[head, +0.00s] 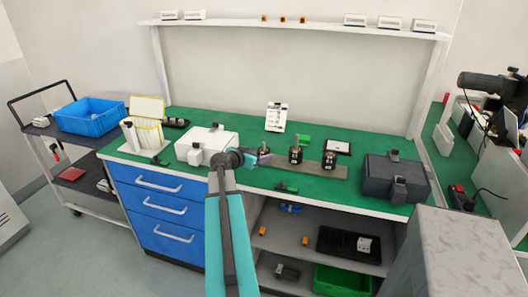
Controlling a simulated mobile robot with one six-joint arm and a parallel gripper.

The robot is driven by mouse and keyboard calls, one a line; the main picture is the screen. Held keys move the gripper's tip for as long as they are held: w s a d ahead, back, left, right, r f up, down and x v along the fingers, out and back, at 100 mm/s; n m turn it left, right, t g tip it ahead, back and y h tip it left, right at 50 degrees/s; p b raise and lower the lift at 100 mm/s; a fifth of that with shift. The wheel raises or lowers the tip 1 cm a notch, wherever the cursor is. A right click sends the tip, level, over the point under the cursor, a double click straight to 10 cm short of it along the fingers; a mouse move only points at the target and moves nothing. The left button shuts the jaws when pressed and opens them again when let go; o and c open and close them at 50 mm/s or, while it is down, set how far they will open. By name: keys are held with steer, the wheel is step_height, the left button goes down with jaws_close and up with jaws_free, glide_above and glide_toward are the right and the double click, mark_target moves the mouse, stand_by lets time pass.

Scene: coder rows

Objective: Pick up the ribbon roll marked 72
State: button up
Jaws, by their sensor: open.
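No number 72 can be read in the head view, so I cannot tell which item is the ribbon roll. Small dark roll-like items stand in a row on a grey strip on the green bench: a left one (264,150), a middle one (296,155) and a right one (329,160). The middle one has an upright post. My gripper (257,158) is open, low over the bench beside the left one. Its fingers are small and partly merge with that item, so contact cannot be told. Nothing is visibly held.
A white machine (207,145) stands left of my gripper, and a dark grey machine (395,178) stands at the bench's right. A white sheet (276,117) stands behind the row. A blue crate (90,116) sits on a cart. Green bench top (235,115) is clear behind the white machine.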

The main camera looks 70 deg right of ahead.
mark_target(260, 153)
steer(key=shift+p+x, duration=0.4)
steer(key=shift+x, duration=1.15)
steer(key=shift+w, duration=0.1)
steer(key=c, duration=1.2)
steer(key=shift+o, duration=0.2)
steer(key=shift+r+b, duration=1)
steer(key=shift+r, duration=4)
